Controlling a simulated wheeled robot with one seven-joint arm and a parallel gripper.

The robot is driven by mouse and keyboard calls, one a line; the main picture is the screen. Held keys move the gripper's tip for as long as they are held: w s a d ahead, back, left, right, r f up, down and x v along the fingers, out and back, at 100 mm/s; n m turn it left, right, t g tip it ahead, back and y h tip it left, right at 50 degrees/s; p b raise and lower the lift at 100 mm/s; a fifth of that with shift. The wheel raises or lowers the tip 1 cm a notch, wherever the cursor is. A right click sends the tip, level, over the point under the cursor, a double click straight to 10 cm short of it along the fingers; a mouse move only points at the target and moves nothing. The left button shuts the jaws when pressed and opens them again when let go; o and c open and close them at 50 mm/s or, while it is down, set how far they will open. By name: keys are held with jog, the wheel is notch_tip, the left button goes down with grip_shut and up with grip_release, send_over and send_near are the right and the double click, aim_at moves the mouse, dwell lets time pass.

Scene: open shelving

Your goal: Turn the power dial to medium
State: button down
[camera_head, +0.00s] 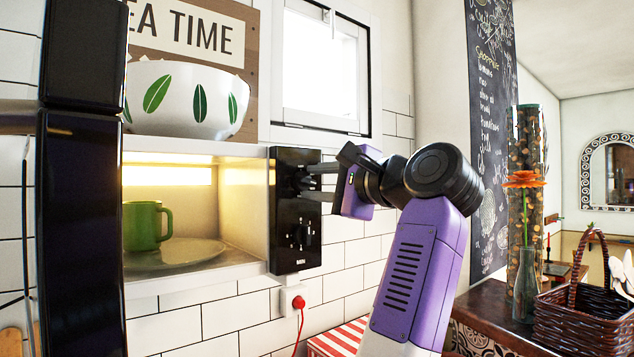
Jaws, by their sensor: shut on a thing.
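The microwave (196,283) is white, with a lit, open cavity in the middle left. Its black control panel (295,262) is at the right end of its front. My gripper (310,187) reaches in from the right, its fingers shut on the upper dial, which they largely hide. A lower dial (299,236) with markings around it shows below the fingers, untouched. The panel's labels are too small to read, so I cannot tell which dial is for power or where the held one points.
A green mug (146,226) and a glass plate (178,255) are inside the cavity. A leaf-patterned bowl (188,98) stands on top. A red plug (298,302) sits in the socket below the panel. A glass vase (525,285) and a wicker basket (580,322) stand on the right.

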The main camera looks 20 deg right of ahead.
jog(key=shift+f+m, duration=0.2)
jog(key=shift+m, duration=1.3)
jog(key=c, duration=1)
grip_release()
jog(key=shift+s, duration=0.1)
jog(key=b+v, duration=0.3)
jog(key=v, duration=0.4)
jog(key=shift+s+d, duration=0.15)
jog(key=shift+s, duration=0.15)
